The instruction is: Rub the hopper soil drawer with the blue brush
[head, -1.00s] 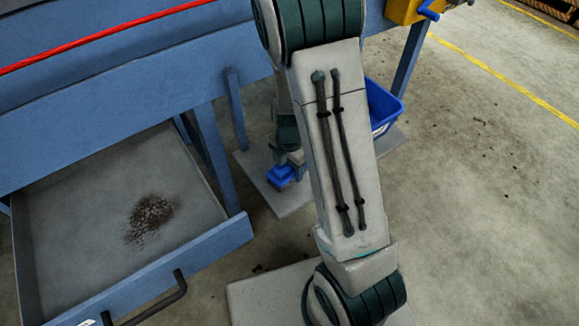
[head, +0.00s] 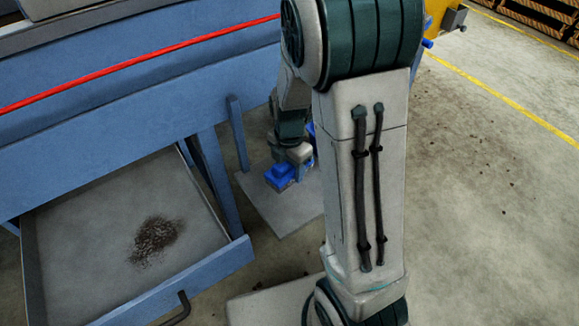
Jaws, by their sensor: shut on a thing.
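The hopper soil drawer (head: 85,225) is pulled open at the left, under the blue machine frame. A patch of dark soil (head: 157,238) lies on its grey floor, right of the middle. My gripper (head: 294,168) is right of the drawer, beyond the blue leg, small and partly hidden by my own arm. It is shut on the blue brush (head: 284,178), which is low over or on a pale floor plate; I cannot tell whether they touch. The brush's bristles cannot be made out.
A blue machine leg (head: 221,185) stands between the drawer and my gripper. The pale plate (head: 285,222) lies on the floor. A dark handle (head: 178,308) juts from the drawer front. Open concrete floor lies to the right, with a yellow line and scattered dirt.

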